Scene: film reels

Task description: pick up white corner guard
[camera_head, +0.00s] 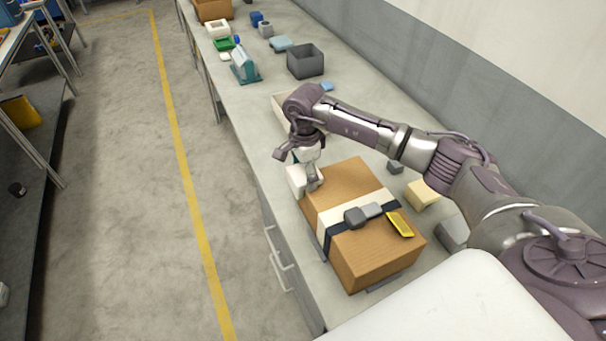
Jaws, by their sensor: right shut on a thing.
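The white corner guard (296,181) is at the far left corner of a cardboard box (357,247), partly hidden by my right gripper. My right gripper (312,184) points down at that corner and is shut on the guard. I cannot tell whether the guard touches the box or is lifted off it. The box has a white band and a dark strap around it, with a grey buckle (363,214) and a yellow tag (400,224) on top. My left gripper is not in view.
The box stands on a long grey bench (262,118) along a wall. A cream block (422,194) and small grey blocks lie right of the box. A dark open bin (305,61) and several small items stand farther back. Open floor lies left.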

